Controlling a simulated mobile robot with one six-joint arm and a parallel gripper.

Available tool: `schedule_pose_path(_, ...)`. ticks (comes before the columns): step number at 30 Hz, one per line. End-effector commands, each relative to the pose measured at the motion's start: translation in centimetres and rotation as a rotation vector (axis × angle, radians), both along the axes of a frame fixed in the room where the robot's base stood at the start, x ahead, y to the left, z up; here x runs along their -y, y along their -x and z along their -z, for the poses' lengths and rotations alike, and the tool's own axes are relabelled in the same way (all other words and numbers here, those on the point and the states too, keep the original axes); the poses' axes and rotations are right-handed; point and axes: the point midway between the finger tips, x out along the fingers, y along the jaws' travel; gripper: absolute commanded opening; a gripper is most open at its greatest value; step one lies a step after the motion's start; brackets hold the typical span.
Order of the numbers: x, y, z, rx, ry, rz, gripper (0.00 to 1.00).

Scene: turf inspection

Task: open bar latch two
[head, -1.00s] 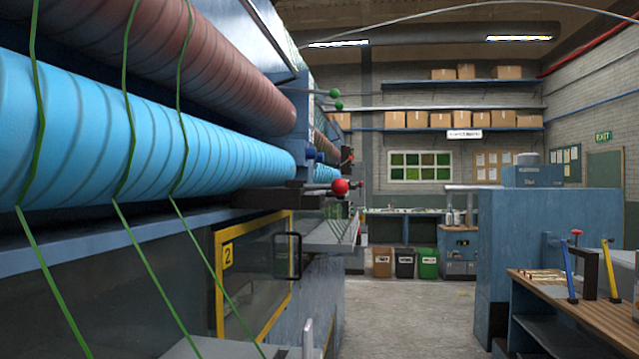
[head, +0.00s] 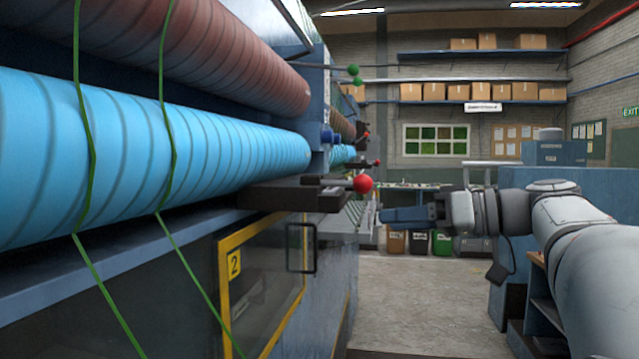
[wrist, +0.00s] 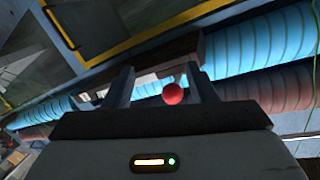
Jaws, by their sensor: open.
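Above the yellow-framed door marked 2 (head: 234,263), a dark bar latch (head: 285,196) lies level along the blue machine. Its red ball knob (head: 363,184) sticks out at the right end. My gripper (head: 382,215) is just right of and below the knob in the head view, its fingers toward the machine. In the wrist view my gripper (wrist: 160,80) is open, and the red knob (wrist: 173,94) shows between its fingers, nearer the right one. The dark bar (wrist: 150,57) crosses beyond them. I cannot tell whether a finger touches the knob.
A blue roller (head: 150,150) and a brown roller (head: 200,50) run above the latch, with green strands hanging over them. A black door handle (head: 302,248) stands out below the bar. A second, smaller red knob (head: 376,162) is farther back. Floor (head: 400,290) is clear between machine and bench.

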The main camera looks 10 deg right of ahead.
Motion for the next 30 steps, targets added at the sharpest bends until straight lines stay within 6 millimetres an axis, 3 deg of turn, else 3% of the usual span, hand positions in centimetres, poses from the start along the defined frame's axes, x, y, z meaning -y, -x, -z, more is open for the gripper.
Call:
schedule_pose_path(1, 1.2, 0.2, -2.1, 0.082, -0.006, -0.005, 0.52)
schedule_pose_path(3, 2.1, 0.6, -4.0, 0.17, -0.01, -0.019, 0.52)
schedule_pose_path(7, 2.5, 0.9, -5.5, 0.249, -0.012, -0.033, 0.52)
schedule_pose_path(21, -3.9, -2.5, -5.7, 0.253, -0.015, -0.056, 0.52)
schedule_pose_path(30, -5.0, -3.2, -5.5, 0.254, -0.014, -0.055, 0.52)
